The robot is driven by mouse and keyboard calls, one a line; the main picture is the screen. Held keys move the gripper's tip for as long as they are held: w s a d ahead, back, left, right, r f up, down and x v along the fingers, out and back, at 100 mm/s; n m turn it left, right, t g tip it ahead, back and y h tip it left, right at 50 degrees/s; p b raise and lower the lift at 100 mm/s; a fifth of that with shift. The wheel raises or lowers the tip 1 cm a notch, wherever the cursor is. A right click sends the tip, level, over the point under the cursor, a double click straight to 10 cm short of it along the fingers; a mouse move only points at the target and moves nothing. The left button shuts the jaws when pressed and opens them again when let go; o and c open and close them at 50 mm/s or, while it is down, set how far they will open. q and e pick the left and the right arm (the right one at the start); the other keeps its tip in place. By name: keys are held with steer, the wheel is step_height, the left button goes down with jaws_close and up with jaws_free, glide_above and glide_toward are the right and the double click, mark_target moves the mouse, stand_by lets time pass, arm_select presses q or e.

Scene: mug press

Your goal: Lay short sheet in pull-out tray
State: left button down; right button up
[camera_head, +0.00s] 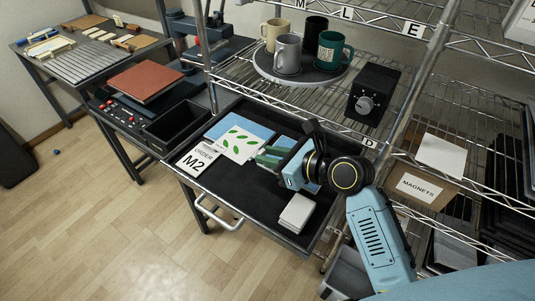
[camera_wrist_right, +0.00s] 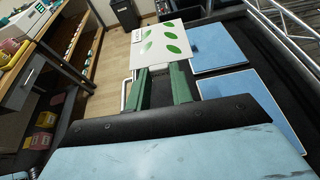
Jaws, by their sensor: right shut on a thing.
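A white sheet with green leaves (camera_head: 236,146) is over the left part of the black pull-out tray (camera_head: 262,192). My right gripper (camera_head: 266,157) is shut on the near edge of this sheet. In the right wrist view the green fingers (camera_wrist_right: 166,84) meet that edge, and the leaf sheet (camera_wrist_right: 160,45) reaches out beyond them. I cannot tell whether the sheet touches what lies below. Blue sheets (camera_wrist_right: 218,46) lie beside it in the tray, partly hidden by my gripper in the head view. My left gripper is not in view.
A white card reading M2 (camera_head: 197,161) lies at the tray's left corner. A small pale stack (camera_head: 297,212) sits near its right front. Wire shelving above holds mugs on a round tray (camera_head: 262,62) and a black box with a knob (camera_head: 373,92). The tray's front middle is clear.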

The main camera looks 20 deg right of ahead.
steer(key=shift+g, duration=0.3)
steer(key=f, duration=0.2)
steer(key=a+f+b, duration=0.1)
steer(key=f, duration=0.2)
steer(key=w+f, duration=0.1)
steer(key=f, duration=0.2)
steer(key=shift+a, duration=0.35)
step_height(320, 180, down, 4)
steer(key=shift+f+b, duration=0.1)
steer(key=shift+b, duration=0.9)
